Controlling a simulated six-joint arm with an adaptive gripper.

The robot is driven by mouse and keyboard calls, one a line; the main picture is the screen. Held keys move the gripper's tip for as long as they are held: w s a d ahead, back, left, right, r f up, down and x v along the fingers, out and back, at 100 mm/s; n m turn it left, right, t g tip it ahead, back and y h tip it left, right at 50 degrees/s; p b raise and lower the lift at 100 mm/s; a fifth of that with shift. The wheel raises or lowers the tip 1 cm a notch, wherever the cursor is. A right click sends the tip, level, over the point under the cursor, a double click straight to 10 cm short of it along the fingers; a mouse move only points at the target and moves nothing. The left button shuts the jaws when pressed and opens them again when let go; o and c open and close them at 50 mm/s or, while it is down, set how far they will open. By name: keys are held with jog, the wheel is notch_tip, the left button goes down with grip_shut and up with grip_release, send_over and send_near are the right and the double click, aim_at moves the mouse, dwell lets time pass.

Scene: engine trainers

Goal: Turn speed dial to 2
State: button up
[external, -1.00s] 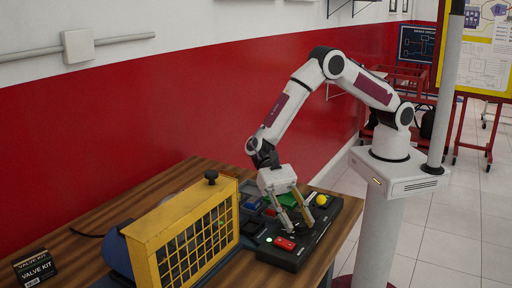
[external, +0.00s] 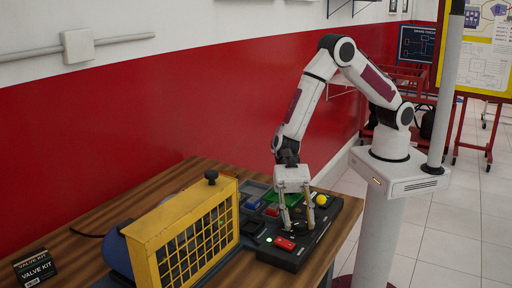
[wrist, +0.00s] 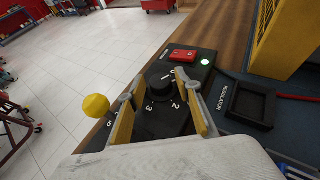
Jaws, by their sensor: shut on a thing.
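The speed dial (wrist: 160,88) is a round black knob on a black panel, with white numerals such as 1, 2 and 3 printed around it in the wrist view. My gripper (wrist: 162,94) has one finger on each side of the dial and is shut on it. Which numeral the knob points to cannot be made out. In the external view, my gripper (external: 297,226) points down onto the black control panel (external: 318,238), and its fingers largely hide the dial.
A red switch (external: 284,243) and a lit green lamp (wrist: 205,62) lie close to the dial. A yellow ball-topped lever (wrist: 96,105) stands on the other side. A yellow grille guard (external: 190,240) rises left of the panel. A black regulator tray (wrist: 250,104) lies beside it.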

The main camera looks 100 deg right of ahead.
jog(key=shift+s+m+t+h, duration=0.15)
jog(key=shift+m+t+h, duration=0.25)
jog(key=shift+m+t, duration=0.85)
jog(key=shift+c, duration=0.2)
jog(key=o, duration=0.8)
jog(key=shift+s+n, duration=0.1)
jog(key=shift+n, duration=0.15)
jog(key=shift+w+n+g+y, duration=0.25)
jog(key=shift+n+g+y, duration=0.15)
jog(key=shift+n+g, duration=0.7)
jog(key=shift+w+n+g, duration=0.15)
jog(key=shift+n+g, duration=0.7)
jog(key=shift+g, duration=0.3)
jog(key=shift+w+n+g, duration=0.1)
jog(key=shift+n+g, duration=0.75)
jog(key=shift+g, duration=0.25)
